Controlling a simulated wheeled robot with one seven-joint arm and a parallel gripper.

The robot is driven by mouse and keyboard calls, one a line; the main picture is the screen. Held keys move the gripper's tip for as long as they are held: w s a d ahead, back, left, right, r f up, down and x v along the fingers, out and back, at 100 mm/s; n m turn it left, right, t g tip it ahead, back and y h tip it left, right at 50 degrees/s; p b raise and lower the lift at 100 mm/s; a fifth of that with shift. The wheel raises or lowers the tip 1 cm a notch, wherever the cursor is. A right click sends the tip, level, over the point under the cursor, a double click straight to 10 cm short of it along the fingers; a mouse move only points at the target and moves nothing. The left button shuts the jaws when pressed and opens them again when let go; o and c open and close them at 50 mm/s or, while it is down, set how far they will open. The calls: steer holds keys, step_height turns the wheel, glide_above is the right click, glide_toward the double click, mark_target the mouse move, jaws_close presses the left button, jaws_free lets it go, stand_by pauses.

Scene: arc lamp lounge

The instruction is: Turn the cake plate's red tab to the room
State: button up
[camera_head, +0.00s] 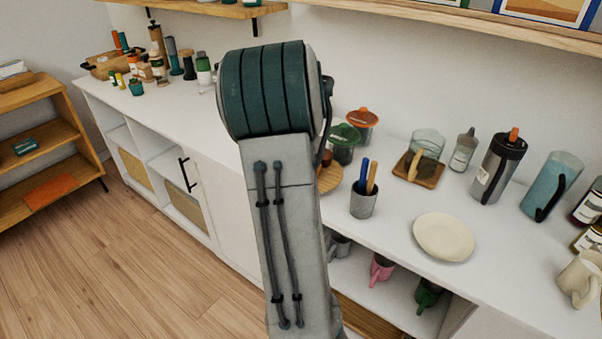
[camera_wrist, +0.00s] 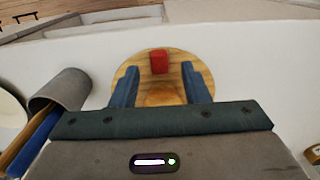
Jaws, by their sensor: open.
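The cake plate (camera_wrist: 121,75) is a round wooden disc on the white counter, seen in the wrist view. Its red tab (camera_wrist: 158,61) stands at the top side of the disc there, toward the counter edge. My gripper (camera_wrist: 160,72) is open, its two blue fingers spread over the plate on either side, with the tab between and just beyond the tips. I cannot tell whether the fingers touch anything. In the head view my arm hides most of the plate (camera_head: 331,181); a brownish-red shape beside it is too small to identify.
A grey cup (camera_head: 363,203) with pens stands close beside the plate, and a cream dish (camera_head: 444,237) lies farther right. A green-lidded jar (camera_head: 344,145) and an orange-lidded jar (camera_head: 361,125) stand behind.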

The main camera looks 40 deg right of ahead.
step_height(320, 180, up, 12)
steer(key=p, duration=0.1)
steer(key=shift+f, duration=0.15)
stand_by(0.5)
